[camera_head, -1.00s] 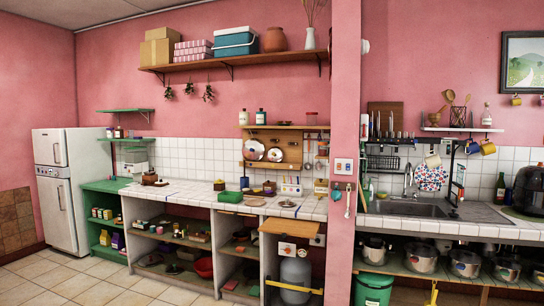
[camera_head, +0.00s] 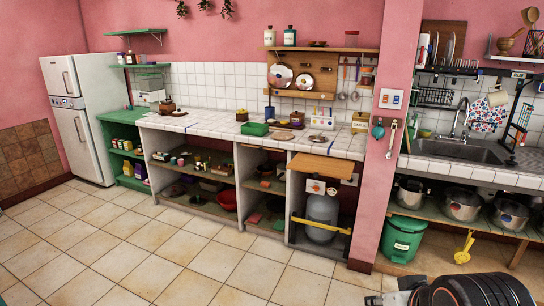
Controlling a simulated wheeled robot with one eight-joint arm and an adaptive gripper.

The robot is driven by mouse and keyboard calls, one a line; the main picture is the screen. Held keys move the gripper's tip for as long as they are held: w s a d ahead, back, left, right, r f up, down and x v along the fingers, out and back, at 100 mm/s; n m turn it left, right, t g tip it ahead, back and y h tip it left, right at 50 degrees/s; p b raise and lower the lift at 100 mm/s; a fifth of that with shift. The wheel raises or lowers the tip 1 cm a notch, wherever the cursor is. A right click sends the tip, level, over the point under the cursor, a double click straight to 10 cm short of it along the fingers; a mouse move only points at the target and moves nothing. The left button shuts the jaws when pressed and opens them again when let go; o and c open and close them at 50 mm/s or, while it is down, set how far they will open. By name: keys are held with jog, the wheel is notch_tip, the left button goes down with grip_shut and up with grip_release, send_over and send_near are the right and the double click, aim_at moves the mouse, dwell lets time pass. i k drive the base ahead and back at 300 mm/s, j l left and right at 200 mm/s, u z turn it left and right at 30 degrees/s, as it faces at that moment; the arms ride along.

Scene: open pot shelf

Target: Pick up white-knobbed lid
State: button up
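I cannot single out a white-knobbed lid for certain at this distance. Two round pale lids or plates hang on the wooden wall rack, a larger one (camera_head: 280,75) and a smaller one (camera_head: 304,81) to its right. A flat, shiny round piece (camera_head: 318,139) lies on the tiled counter below; a knob on it is too small to make out. My arm shows at the bottom right edge, with what looks like the start of my gripper (camera_head: 388,298) cut off by the frame. Its fingertips are not visible. It is far from the counter and touches nothing there.
The tiled counter (camera_head: 215,121) carries a green box (camera_head: 255,129) and several small items. Open shelves below hold pots and a grey gas cylinder (camera_head: 322,216). A pink pillar (camera_head: 385,170) separates the sink side, with a green bucket (camera_head: 402,239). The tiled floor is clear.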

aim_at(318, 138)
jog(key=i+u, duration=0.25)
jog(key=i, duration=2.05)
jog(key=i+z, duration=0.15)
jog(key=i, duration=0.35)
jog(key=i+j+z, duration=0.15)
jog(key=i, duration=0.4)
jog(key=i+j+z, duration=0.15)
jog(key=i, duration=0.35)
